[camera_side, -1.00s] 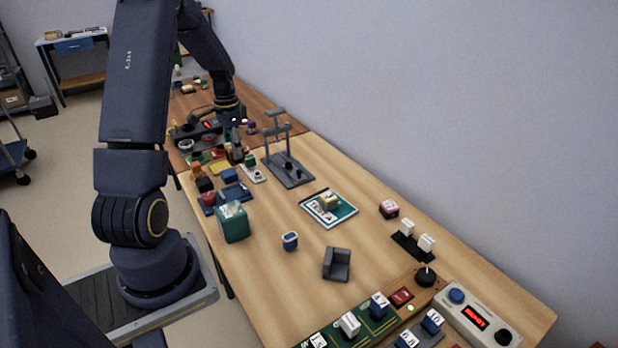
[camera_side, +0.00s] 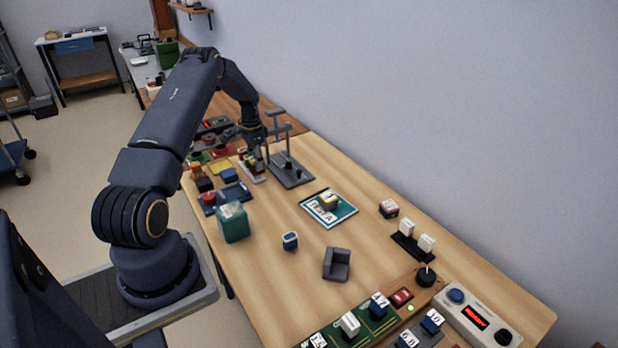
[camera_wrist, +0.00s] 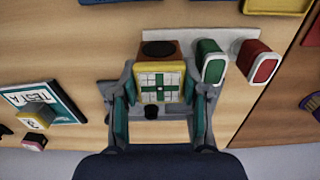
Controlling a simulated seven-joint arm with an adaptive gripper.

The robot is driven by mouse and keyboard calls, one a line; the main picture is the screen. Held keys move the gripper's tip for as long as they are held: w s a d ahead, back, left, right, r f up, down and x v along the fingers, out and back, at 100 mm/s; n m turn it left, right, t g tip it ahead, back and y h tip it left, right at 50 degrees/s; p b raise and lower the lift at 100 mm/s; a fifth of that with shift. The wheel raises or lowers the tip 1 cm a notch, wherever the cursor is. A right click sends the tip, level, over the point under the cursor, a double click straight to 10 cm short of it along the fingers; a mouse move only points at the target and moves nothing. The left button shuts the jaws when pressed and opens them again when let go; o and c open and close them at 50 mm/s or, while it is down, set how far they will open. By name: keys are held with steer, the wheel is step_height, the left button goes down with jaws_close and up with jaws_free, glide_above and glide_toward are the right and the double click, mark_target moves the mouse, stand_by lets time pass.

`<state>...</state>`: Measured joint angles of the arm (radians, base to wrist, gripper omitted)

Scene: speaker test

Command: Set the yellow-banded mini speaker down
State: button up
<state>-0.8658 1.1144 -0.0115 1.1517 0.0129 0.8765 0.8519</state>
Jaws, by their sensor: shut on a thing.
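My gripper (camera_wrist: 161,96) is shut on the yellow-banded mini speaker (camera_wrist: 170,97), one finger on each side. In the wrist view the speaker shows a pale gridded face with a green cross and a yellow edge. A brown part with a dark round patch shows just beyond that face. In the side view my gripper (camera_side: 253,150) is at the far part of the table, left of the grey stand, and the speaker is too small and covered to make out. I cannot tell whether the speaker touches the surface below.
A white strip (camera_wrist: 236,36) holds a green-sided block (camera_wrist: 213,68) and a red-faced block (camera_wrist: 263,66) close to the right finger. The grey stand (camera_side: 291,174) rises beside my gripper. The TEST A mat (camera_side: 343,217) carries a yellow block.

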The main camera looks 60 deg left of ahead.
steer(key=shift+f, duration=0.25)
steer(key=o, duration=0.9)
steer(key=shift+f, duration=0.1)
steer(key=shift+o, duration=0.2)
